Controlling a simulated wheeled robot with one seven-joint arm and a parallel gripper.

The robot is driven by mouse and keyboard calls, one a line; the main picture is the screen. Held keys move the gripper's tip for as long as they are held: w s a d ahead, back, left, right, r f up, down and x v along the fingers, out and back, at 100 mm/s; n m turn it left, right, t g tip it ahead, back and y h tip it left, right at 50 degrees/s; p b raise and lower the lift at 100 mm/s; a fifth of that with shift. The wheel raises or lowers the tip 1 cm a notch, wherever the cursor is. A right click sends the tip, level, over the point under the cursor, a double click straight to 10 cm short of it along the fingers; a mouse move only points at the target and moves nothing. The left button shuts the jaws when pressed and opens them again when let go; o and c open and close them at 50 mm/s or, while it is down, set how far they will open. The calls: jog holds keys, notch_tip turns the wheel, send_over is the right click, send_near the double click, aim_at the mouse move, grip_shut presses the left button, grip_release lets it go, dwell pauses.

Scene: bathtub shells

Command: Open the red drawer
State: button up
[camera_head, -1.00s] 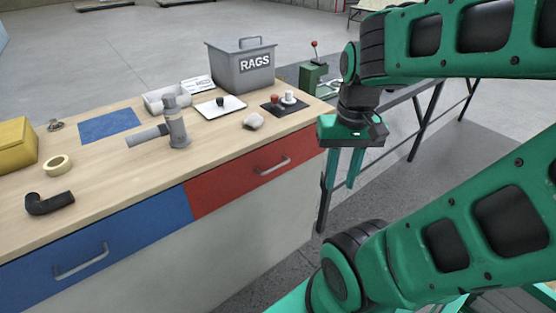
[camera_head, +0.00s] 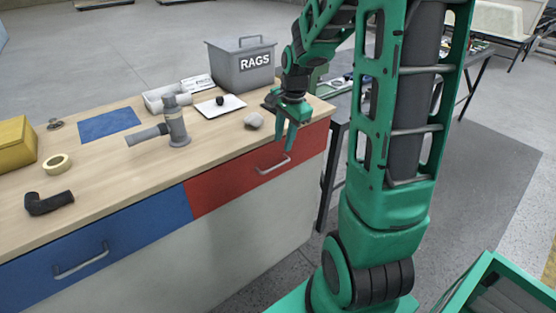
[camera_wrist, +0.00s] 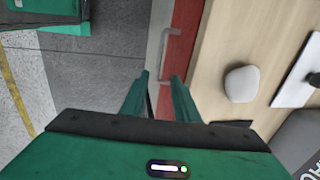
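The red drawer (camera_head: 225,185) is shut, flush in the front of the wooden workbench beside a blue drawer. Its grey bar handle (camera_head: 273,165) is on the red front; in the wrist view the handle (camera_wrist: 165,52) shows beyond my fingertips. My gripper (camera_head: 283,150) is open and empty, pointing down by the bench's front edge, just above the handle in the head view. In the wrist view my gripper (camera_wrist: 158,85) has its two green fingers apart, with the handle ahead of the gap. I see no contact with the handle.
The workbench top (camera_head: 100,185) holds a grey RAGS bin (camera_head: 240,68), a grey pipe fitting (camera_head: 175,125), a pale stone-like lump (camera_head: 253,121) close to my gripper, and a black elbow pipe (camera_head: 48,202). The blue drawer (camera_head: 100,245) is left. Floor before the bench is clear.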

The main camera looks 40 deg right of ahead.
aim_at(280, 165)
jog(key=f, duration=0.3)
jog(key=w+f, duration=0.1)
jog(key=f, duration=0.5)
jog(key=shift+w+f, duration=0.25)
jog(key=shift+w, duration=0.1)
grip_shut()
